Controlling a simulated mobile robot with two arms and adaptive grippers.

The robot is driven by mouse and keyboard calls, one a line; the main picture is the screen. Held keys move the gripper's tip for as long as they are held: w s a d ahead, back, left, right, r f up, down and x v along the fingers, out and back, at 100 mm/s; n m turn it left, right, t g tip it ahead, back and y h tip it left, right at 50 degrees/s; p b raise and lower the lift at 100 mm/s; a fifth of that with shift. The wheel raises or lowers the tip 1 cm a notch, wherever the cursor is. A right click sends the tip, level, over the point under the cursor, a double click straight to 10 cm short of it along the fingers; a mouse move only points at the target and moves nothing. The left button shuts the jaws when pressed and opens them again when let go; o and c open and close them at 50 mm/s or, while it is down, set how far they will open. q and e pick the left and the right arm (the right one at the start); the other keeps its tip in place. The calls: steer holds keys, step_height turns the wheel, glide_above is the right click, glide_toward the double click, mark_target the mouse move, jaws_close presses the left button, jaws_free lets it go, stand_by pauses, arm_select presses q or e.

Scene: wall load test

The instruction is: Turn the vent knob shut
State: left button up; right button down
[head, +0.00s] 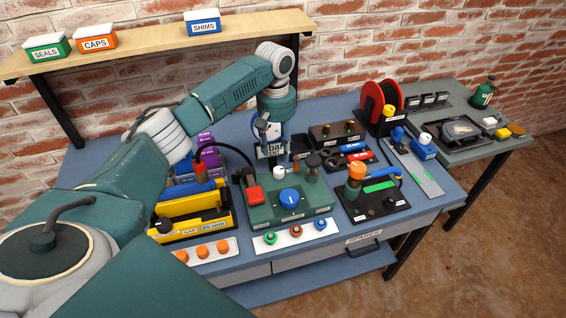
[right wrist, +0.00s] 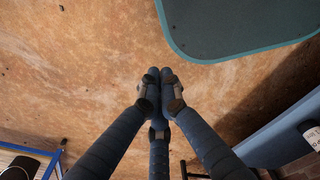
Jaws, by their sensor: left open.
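A green test box (head: 262,214) stands on the blue bench. On it are a large blue knob (head: 291,201) with a white pointer line, a small white knob (head: 279,172), a red block (head: 254,195) and a black-topped post (head: 313,162). I cannot read which knob is labelled vent. My left gripper (head: 271,142) is open, pointing down behind the white knob and in front of a plate reading "bar" (head: 271,153). It partly hides that plate, and contact cannot be told. My right gripper (right wrist: 160,76) shows only in the right wrist view, fingertips together and empty above the floor.
A yellow gap fixture (head: 186,215) stands left of the box, and a black base with an orange-topped post (head: 356,172) stands right. Colored buttons (head: 295,234) line a white strip in front. A red reel (head: 382,105) stands behind. A shelf (head: 150,37) hangs above.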

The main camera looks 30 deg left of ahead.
arm_select(q)
steer(key=p, duration=0.1)
glide_above(279, 169)
steer(key=f, duration=0.2)
steer(key=s+f, duration=0.1)
steer(key=f, duration=0.1)
steer(key=shift+f, duration=0.3)
steer(key=f, duration=0.2)
steer(key=shift+w+f, duration=0.3)
steer(key=shift+f, duration=0.9)
steer(key=shift+c, duration=0.5)
steer(key=c, duration=1.1)
arm_select(e)
steer(key=s+r, duration=0.1)
steer(key=s, duration=0.2)
steer(key=shift+r, duration=0.35)
